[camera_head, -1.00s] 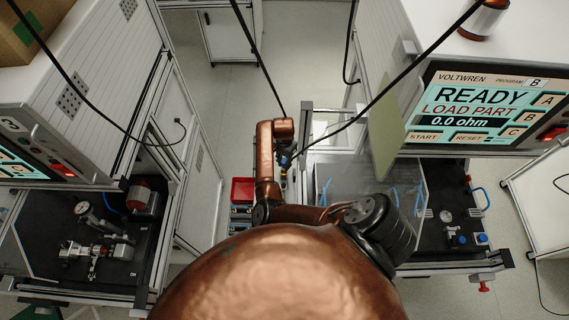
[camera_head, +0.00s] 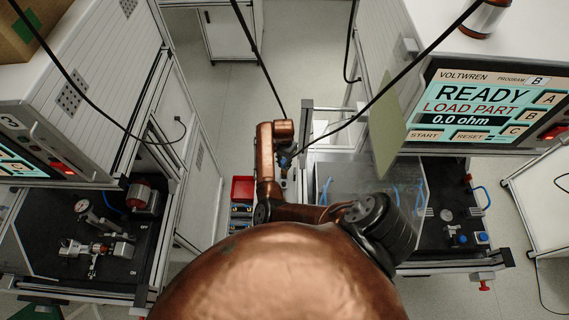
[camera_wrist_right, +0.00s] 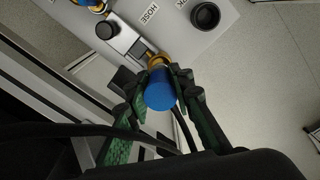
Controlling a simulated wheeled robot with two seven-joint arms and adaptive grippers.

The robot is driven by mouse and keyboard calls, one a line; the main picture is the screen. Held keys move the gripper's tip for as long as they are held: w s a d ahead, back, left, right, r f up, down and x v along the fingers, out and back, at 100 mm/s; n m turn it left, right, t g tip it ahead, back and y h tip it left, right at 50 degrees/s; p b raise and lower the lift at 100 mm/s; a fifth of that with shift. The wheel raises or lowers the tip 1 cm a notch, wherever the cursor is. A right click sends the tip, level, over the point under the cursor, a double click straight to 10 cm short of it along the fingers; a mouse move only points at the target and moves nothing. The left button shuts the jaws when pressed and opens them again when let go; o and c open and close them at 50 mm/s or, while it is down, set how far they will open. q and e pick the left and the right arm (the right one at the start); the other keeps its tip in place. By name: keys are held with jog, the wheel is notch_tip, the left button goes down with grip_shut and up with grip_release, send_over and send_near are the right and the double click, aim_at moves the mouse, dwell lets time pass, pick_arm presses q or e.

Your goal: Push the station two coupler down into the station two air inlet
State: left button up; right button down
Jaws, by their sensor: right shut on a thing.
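The blue station two coupler (camera_wrist_right: 161,92) is between the fingers of my right gripper (camera_wrist_right: 163,82), which is shut on it. Beyond it, a brass fitting (camera_wrist_right: 158,61), apparently the station two air inlet, shows at the edge of a grey panel. The coupler lines up with the brass and overlaps it in the wrist view; I cannot tell how deeply it is seated. In the head view my right gripper (camera_head: 287,160) is small beside the station frame, and the coupler is hard to make out. My left gripper is not in view.
The grey panel (camera_wrist_right: 180,38) carries a HOSE label, a black round port (camera_wrist_right: 205,16) and a black knob (camera_wrist_right: 105,30). A dark cable runs beside the gripper. A red bin (camera_head: 242,189) stands left of the arm. A tester screen (camera_head: 487,105) reads READY, LOAD PART.

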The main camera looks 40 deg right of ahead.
jog(key=shift+f, duration=0.25)
jog(key=shift+f+b, duration=0.3)
jog(key=shift+f, duration=0.35)
jog(key=shift+f, duration=0.25)
dwell(0.5)
jog(key=c, duration=1.6)
grip_release()
jog(key=shift+f, duration=0.1)
notch_tip(320, 180, up, 12)
jog(key=shift+s+r, duration=0.1)
